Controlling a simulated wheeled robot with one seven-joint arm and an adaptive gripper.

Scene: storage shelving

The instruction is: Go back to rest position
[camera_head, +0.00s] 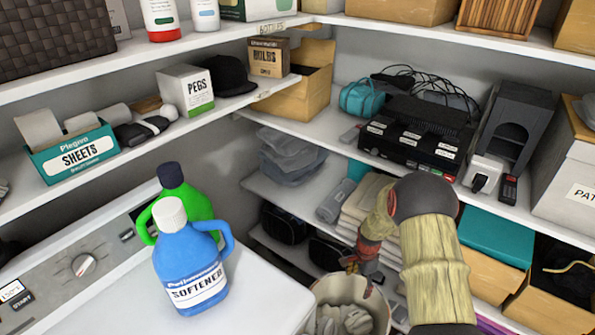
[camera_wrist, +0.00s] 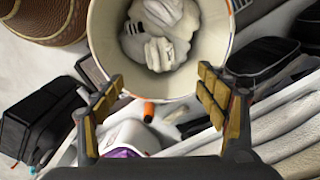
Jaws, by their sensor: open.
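My gripper (camera_head: 352,266) hangs at the lower middle right of the head view, just above a round pale bin (camera_head: 378,305). In the wrist view my gripper (camera_wrist: 157,88) has its two fingers well apart with nothing held between them. The bin (camera_wrist: 98,35) shows beyond the fingertips, with pale crumpled cloth or gloves (camera_wrist: 158,48) inside. I cannot tell whether the fingers touch its rim.
A blue softener bottle (camera_head: 190,270) and a green bottle (camera_head: 185,205) stand on the white machine (camera_head: 262,290) at left. Shelves (camera_head: 315,130) wrap the corner, holding a black device (camera_head: 415,135), a grey holder (camera_head: 515,125) and boxes. My arm passes close to the right shelves.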

